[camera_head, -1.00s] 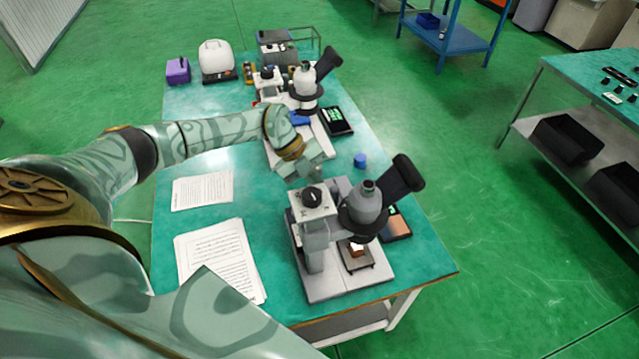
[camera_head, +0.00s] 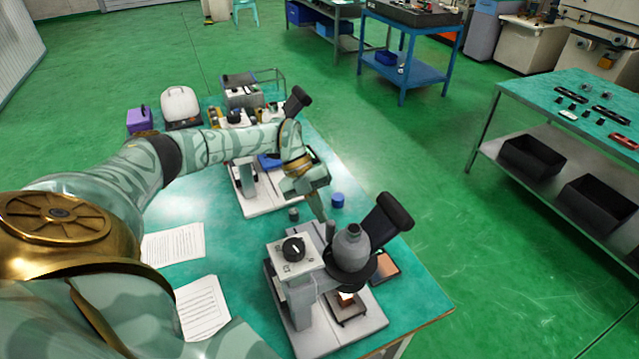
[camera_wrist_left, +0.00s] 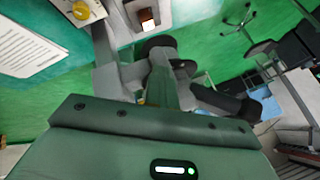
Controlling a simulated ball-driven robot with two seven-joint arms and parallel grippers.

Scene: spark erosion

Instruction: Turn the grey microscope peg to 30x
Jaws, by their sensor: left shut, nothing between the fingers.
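The near microscope (camera_head: 298,296) stands upright on the table, with a grey head (camera_head: 350,250) and a black eyepiece tube leaning right. A black round knob (camera_head: 293,249) with a light pointer sits on its pale, marked top plate; the marks are too small to read. My left gripper (camera_head: 322,217) is shut and empty, fingers pointing down just behind the grey head, to the right of and beyond the knob. Whether it touches the microscope I cannot tell. The left wrist view shows my shut fingers (camera_wrist_left: 163,92) over the microscope. My right gripper is out of view.
A second microscope (camera_head: 270,205) stands farther back, partly hidden by my left arm. A blue cylinder (camera_head: 337,201) and a small dark cylinder (camera_head: 293,214) stand near my gripper. Printed sheets (camera_head: 174,246) lie at left.

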